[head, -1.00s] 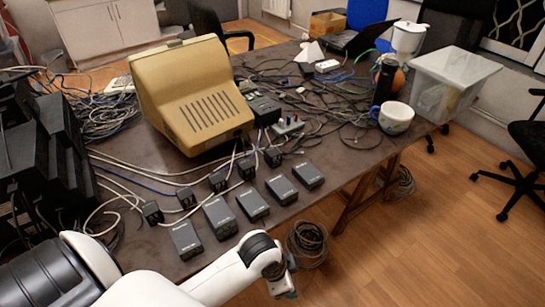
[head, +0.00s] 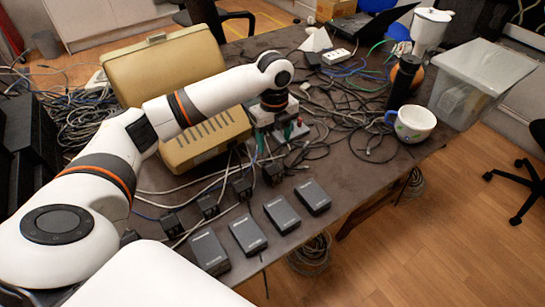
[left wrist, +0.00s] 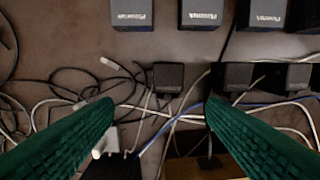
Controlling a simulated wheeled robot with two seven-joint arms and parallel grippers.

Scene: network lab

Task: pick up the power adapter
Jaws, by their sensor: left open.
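Several small black cube-shaped adapters with cords lie in a row on the table. The rightmost one in the head view (head: 272,172) shows in the left wrist view (left wrist: 168,77), beyond and between my fingertips. A second adapter (head: 241,188) sits to its left; it also shows in the left wrist view (left wrist: 232,77). Which one is meant, I cannot tell. My left gripper (head: 275,138) points down over the table, behind the rightmost adapter. Its green fingers (left wrist: 159,105) are apart with nothing held. My right gripper is not in view.
Flat dark boxes (head: 281,213) line the table's front edge. A cup (head: 414,124), bottle (head: 403,80) and clear bin (head: 485,75) are at right.

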